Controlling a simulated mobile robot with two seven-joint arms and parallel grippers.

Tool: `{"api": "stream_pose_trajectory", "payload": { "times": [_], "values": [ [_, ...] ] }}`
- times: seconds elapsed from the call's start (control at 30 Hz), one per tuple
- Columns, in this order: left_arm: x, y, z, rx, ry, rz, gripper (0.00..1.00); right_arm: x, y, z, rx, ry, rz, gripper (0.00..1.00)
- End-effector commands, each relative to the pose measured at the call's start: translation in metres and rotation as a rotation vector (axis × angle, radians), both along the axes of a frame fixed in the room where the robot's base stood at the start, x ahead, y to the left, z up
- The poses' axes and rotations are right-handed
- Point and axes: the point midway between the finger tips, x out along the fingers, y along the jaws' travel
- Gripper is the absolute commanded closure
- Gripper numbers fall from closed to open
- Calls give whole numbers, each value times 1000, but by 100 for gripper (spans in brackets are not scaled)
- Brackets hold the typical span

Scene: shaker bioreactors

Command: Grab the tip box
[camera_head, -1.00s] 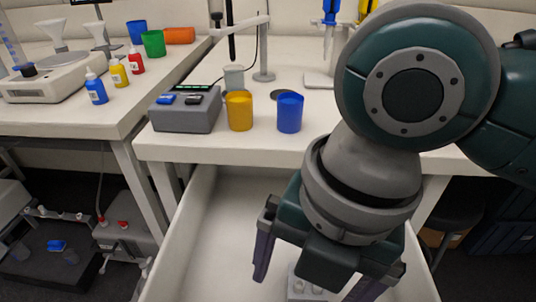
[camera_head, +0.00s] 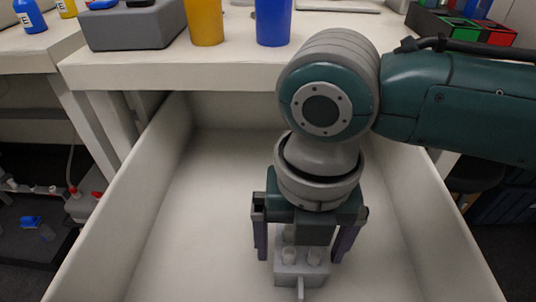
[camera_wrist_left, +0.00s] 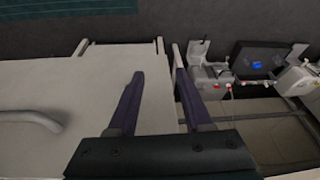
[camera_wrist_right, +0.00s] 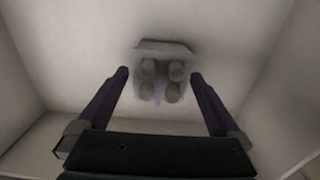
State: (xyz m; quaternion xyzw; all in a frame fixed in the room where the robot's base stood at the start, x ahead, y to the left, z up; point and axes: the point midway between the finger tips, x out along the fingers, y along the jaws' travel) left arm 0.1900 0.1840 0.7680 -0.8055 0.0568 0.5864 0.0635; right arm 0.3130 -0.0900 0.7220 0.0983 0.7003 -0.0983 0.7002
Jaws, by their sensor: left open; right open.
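A small grey box (camera_head: 287,272) with several short pale cylinders on top sits on the drawer floor; it is the likely tip box, though no label shows. It also shows in the right wrist view (camera_wrist_right: 163,48), ahead of and between the fingers. My right gripper (camera_head: 300,256) points down into the drawer, open, its fingers to the left and right of the box. In the right wrist view the fingertips (camera_wrist_right: 160,75) stand apart from the box with nothing held. My left gripper (camera_wrist_left: 160,73) is open and empty, seen only in its wrist view.
The open white drawer (camera_head: 85,255) has high side walls around my right gripper. Above it is the table (camera_head: 150,72) with a grey device (camera_head: 130,27), a yellow cup (camera_head: 206,22) and a blue cup (camera_head: 273,22). The drawer floor left of the box is clear.

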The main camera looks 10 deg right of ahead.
Motion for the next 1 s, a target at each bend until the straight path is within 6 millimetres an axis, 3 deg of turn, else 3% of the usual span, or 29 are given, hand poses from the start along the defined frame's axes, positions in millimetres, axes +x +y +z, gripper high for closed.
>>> {"api": "stream_pose_trajectory", "payload": {
  "times": [0.1,0.37,1.0],
  "values": [
    [0,1,-7,3,0,-2,50,0,0,-14,-1,0,0,0],
    [0,1,-6,3,1,-2,50,0,0,-15,-1,-1,0,0],
    [0,-2,-6,-7,0,4,50,0,-1,-15,-1,-1,0,72]
  ]
}}
